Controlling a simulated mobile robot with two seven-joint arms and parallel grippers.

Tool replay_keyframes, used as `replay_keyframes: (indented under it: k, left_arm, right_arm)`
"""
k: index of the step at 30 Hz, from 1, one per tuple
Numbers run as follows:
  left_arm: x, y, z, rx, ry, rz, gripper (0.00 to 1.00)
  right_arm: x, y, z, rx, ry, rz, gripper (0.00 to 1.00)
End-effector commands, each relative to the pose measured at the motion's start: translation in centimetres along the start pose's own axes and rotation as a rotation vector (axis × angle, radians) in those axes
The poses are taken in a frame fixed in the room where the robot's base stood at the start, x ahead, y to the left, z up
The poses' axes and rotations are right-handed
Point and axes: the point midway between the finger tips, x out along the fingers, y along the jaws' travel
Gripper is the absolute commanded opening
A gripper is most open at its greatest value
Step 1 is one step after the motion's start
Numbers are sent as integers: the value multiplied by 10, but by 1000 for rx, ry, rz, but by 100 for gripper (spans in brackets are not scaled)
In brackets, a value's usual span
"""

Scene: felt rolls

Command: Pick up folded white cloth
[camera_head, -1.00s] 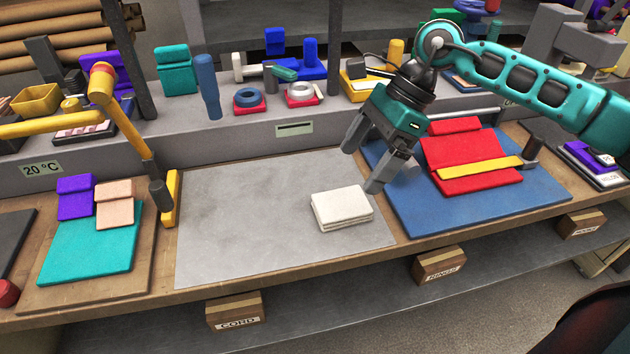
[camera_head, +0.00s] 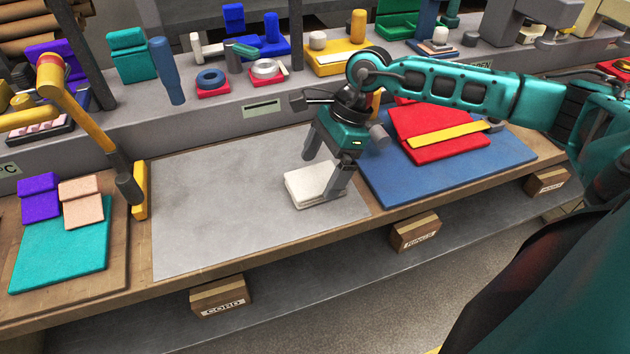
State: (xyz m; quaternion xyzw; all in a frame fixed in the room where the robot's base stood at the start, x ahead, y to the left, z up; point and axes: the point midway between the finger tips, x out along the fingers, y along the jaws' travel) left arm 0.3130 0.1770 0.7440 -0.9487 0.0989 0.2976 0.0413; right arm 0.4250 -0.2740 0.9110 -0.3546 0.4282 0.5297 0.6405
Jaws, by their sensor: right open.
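The folded white cloth (camera_head: 308,187) lies as a small flat stack on the right part of the grey mat (camera_head: 215,215). My right gripper (camera_head: 321,181) is open, pointing down at the cloth. One finger is in front of the cloth's right side and hides part of it; the other finger is behind its far edge. I cannot tell whether the fingers touch the cloth. My left gripper is not in view.
A blue mat (camera_head: 440,178) with red felt (camera_head: 432,133) and a yellow strip lies to the right. A yellow lamp-like arm (camera_head: 85,120) stands left of the grey mat, near a teal felt piece (camera_head: 60,245). The grey mat's left part is clear.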

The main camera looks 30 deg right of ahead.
Motion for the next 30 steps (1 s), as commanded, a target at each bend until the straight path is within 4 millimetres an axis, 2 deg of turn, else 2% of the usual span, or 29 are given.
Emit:
replay_keyframes:
  k: [3,6,16,29,30]
  left_arm:
    - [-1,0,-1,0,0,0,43]
    - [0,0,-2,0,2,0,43]
    - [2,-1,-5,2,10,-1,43]
    - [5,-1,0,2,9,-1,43]
    - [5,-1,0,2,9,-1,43]
  right_arm:
    - [18,0,0,0,-1,3,100]
    - [24,0,0,-1,-1,1,100]
    - [24,0,0,0,-1,1,100]
    - [28,0,-2,0,-1,1,100]
    - [27,0,-2,0,-1,1,96]
